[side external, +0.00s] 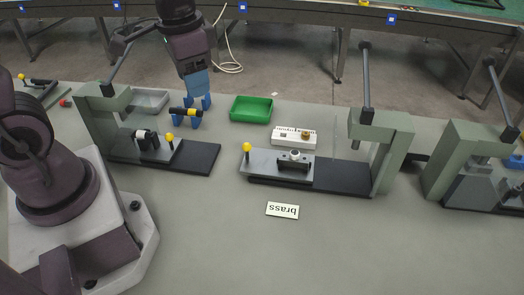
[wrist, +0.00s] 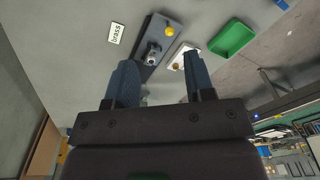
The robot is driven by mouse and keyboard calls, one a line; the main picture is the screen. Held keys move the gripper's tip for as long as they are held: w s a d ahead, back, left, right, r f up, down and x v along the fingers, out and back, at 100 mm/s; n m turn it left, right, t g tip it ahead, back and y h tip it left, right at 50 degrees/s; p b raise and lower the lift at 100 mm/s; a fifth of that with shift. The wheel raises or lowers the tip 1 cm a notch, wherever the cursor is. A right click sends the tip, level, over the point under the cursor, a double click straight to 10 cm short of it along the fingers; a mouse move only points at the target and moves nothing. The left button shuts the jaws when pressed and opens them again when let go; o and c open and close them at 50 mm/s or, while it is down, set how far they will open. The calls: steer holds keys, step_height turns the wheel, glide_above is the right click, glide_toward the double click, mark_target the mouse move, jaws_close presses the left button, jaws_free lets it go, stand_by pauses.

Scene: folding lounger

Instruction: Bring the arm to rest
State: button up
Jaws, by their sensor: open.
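My gripper (side external: 192,112) hangs over the left part of the bench in the side view, behind the left press station (side external: 200,160). Its two blue fingers point down. In the wrist view the two fingers (wrist: 158,82) stand well apart, with no object clearly held between them. In the side view a small black piece with yellow ends (side external: 184,112) shows at the fingers; I cannot tell whether it touches them.
A green tray (side external: 252,109) and a grey tray (side external: 150,100) stand at the back. A middle press station (side external: 345,178) and a right one (side external: 470,185) have raised levers. A white block (side external: 294,137) and a "brass" card (side external: 282,210) lie mid-bench. The front bench is clear.

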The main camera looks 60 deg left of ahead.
steer(key=s+d+r+n+t, duration=0.1)
steer(key=s+d+r+t, duration=0.1)
steer(key=s+r+t, duration=0.2)
steer(key=s+r, duration=0.3)
steer(key=r, duration=0.1)
steer(key=shift+s+r+n+t, duration=0.15)
steer(key=shift+r+n+t, duration=0.15)
steer(key=shift+t, duration=0.1)
